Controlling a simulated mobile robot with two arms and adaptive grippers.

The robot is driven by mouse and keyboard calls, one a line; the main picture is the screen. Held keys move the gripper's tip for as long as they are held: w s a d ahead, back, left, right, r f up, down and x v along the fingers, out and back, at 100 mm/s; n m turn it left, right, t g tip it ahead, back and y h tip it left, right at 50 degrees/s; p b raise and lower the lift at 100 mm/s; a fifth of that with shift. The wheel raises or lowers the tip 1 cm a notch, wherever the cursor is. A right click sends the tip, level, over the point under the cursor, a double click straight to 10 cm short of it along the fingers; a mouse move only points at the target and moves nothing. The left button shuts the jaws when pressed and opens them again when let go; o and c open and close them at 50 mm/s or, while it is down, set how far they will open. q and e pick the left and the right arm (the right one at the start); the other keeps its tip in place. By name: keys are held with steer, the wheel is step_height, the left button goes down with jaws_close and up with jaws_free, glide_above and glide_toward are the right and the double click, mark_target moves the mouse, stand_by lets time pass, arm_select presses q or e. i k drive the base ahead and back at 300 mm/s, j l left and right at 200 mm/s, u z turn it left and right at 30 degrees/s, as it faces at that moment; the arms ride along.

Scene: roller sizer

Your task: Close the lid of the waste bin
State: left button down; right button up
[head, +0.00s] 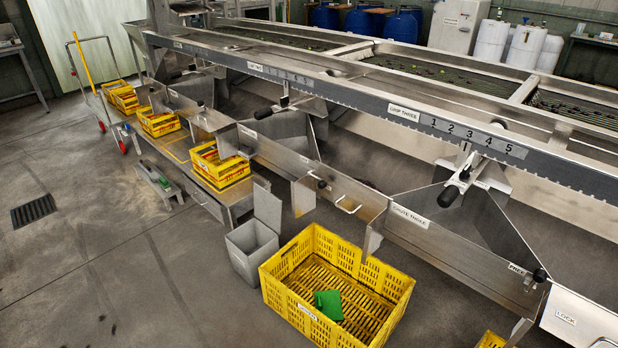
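The waste bin (243,264) is a small grey square bin on the floor near the middle of the head view, just left of the large yellow crate. Its grey lid (267,208) stands up at the bin's back right side, and the bin's top is open. What lies inside the bin is hard to make out. Neither of my grippers is in view.
A large yellow crate (282,268) with a green object (328,304) inside stands close to the bin's right. The steel sizer with its chutes (434,236) runs behind. A low bench (206,197) bears smaller yellow crates. Open floor (130,270) lies left of the bin.

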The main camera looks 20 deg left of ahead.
mark_target(268, 207)
steer(key=u, duration=1.15)
